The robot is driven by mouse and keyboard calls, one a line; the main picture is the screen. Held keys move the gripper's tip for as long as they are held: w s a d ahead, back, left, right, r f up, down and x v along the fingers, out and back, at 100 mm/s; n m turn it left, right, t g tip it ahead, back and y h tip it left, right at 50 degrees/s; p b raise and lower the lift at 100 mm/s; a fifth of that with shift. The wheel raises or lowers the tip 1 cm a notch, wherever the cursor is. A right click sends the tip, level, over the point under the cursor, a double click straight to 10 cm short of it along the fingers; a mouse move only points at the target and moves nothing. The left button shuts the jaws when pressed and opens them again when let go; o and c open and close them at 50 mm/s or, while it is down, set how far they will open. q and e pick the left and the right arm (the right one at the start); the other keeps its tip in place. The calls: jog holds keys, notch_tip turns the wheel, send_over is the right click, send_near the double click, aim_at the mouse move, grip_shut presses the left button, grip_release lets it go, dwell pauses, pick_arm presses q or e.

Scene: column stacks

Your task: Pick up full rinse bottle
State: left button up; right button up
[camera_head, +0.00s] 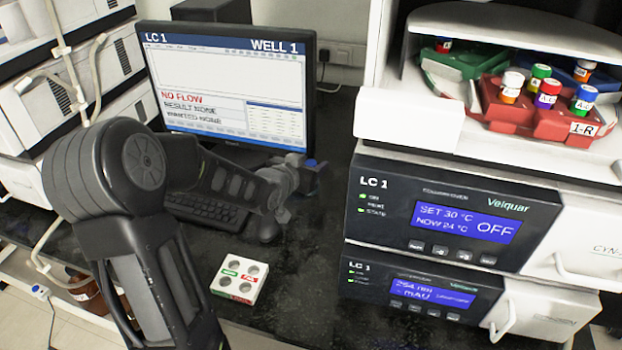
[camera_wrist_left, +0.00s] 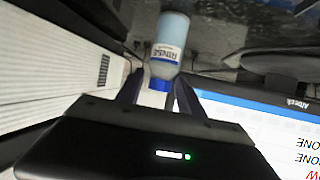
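The rinse bottle (camera_wrist_left: 168,42) shows in the left wrist view, pale blue with a white label and a blue cap (camera_wrist_left: 161,83). The fingers of my left gripper (camera_wrist_left: 160,90) stand on either side of the cap end. Whether they touch it is too blurred to tell. In the head view my left gripper (camera_head: 296,178) is in front of the monitor's lower right corner, with a small blue patch beside it. The bottle's body is not clear there. My right gripper is not in view.
The monitor (camera_head: 230,90) and keyboard (camera_head: 205,208) are close to my left arm. A white block with round wells (camera_head: 239,279) lies on the dark bench. The Velquar instruments (camera_head: 450,220) stand at right, with a red vial rack (camera_head: 530,120) above. Bench between block and instruments is clear.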

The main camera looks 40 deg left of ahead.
pick_arm(q)
jog(key=c, duration=0.9)
jog(key=shift+r, duration=0.2)
